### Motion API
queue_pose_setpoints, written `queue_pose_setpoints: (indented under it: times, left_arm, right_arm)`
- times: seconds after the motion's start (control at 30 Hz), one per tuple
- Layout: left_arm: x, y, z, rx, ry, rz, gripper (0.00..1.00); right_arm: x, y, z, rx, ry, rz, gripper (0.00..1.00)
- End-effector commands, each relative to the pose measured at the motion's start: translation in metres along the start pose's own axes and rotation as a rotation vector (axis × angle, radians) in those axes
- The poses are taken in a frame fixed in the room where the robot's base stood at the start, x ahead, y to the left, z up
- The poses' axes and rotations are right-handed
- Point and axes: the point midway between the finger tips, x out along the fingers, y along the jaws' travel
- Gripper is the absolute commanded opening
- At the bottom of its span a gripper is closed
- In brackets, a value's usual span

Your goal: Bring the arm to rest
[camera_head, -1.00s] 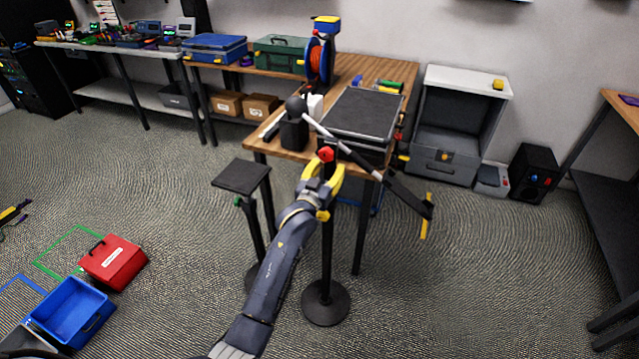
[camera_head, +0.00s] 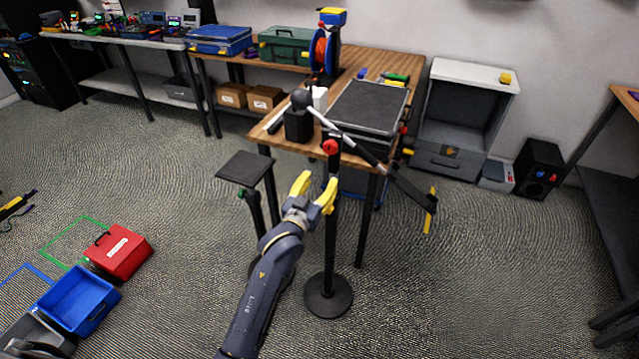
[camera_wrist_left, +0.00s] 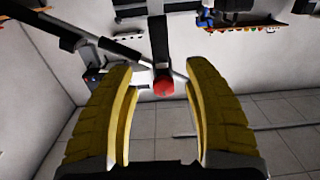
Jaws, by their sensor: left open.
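My left gripper (camera_head: 314,190) has yellow fingers and is open and empty in the head view. It is in front of a black stand (camera_head: 328,235) with a round base, just below a red knob (camera_head: 330,147) near the stand's top. In the left wrist view, the gripper's two yellow fingers (camera_wrist_left: 160,110) are spread wide. The red knob (camera_wrist_left: 163,87) shows between and beyond them, with nothing held. My right gripper does not show in either view.
A wooden table (camera_head: 290,138) with a grey case (camera_head: 368,105) stands behind the stand. A boom arm (camera_head: 395,182) reaches out over the floor to the right. A small black stool (camera_head: 245,165) is close on the left. A red box (camera_head: 118,252) and blue bin (camera_head: 78,300) lie on the floor.

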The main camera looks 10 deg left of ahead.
Motion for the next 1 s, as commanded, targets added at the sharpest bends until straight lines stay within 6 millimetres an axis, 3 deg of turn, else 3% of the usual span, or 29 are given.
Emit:
queue_pose_setpoints:
  times: [0.33,0.43,0.57,0.73,0.87,1.0]
  left_arm:
    - [0.001,0.000,-0.001,0.007,0.010,0.000,0.51]
    - [0.006,-0.001,0.025,0.017,-0.025,-0.002,0.51]
    - [0.011,-0.004,0.089,0.033,-0.121,-0.005,0.51]
    - [-0.007,-0.008,0.197,0.054,-0.286,-0.007,0.51]
    - [-0.035,-0.010,0.276,0.065,-0.412,-0.005,0.51]
    - [-0.079,-0.012,0.356,0.079,-0.546,-0.001,0.51]
  right_arm:
    - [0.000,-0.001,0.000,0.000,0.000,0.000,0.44]
    - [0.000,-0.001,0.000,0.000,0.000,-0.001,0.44]
    - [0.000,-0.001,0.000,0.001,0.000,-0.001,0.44]
    - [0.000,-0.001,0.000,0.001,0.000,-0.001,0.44]
    - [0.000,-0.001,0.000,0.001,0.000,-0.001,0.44]
    - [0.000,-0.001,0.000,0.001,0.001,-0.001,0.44]
